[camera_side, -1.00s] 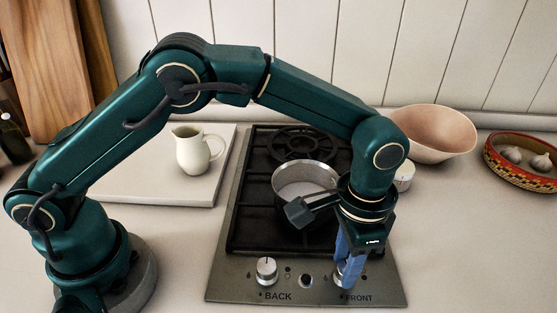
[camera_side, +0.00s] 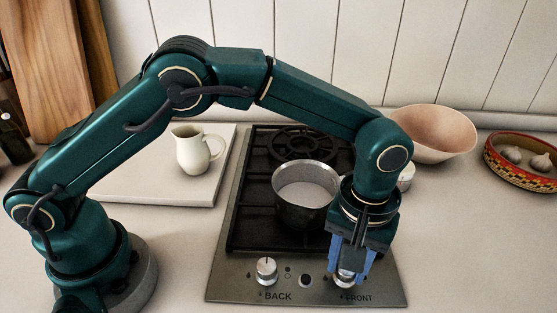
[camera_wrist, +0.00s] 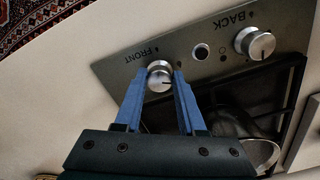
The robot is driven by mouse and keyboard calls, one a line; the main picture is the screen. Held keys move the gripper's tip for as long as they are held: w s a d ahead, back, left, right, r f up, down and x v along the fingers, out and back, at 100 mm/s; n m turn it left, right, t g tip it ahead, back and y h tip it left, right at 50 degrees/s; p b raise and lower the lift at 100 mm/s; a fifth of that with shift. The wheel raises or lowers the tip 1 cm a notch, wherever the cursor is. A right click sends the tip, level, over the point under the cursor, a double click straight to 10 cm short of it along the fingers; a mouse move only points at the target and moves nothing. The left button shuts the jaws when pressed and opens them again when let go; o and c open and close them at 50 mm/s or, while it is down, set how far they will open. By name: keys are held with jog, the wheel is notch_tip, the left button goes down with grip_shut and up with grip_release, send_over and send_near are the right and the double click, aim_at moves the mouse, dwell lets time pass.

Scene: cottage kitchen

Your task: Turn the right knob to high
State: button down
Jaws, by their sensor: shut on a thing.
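The right knob (camera_wrist: 159,81), silver and round, sits beside the FRONT label on the stove's front panel. In the side view the right knob (camera_side: 344,279) is partly hidden by my fingers. My gripper (camera_side: 349,266) points down over it. In the wrist view the two blue fingers of my gripper (camera_wrist: 161,78) stand on either side of the knob and are shut on it. A dark pointer line shows on the knob, toward the lower right in the wrist view.
The left knob (camera_side: 266,269), labelled BACK, stands apart on the same panel, with a small dark button (camera_side: 306,280) between the knobs. A pot (camera_side: 305,200) of white liquid sits on the front burner. A cream jug (camera_side: 198,150) stands on a board behind left.

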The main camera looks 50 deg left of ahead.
jog(key=n, duration=0.5)
jog(key=shift+w+d+r, duration=0.1)
jog(key=shift+n, duration=0.3)
dwell(0.4)
jog(key=c, duration=0.5)
grip_release()
jog(key=shift+r, duration=2.55)
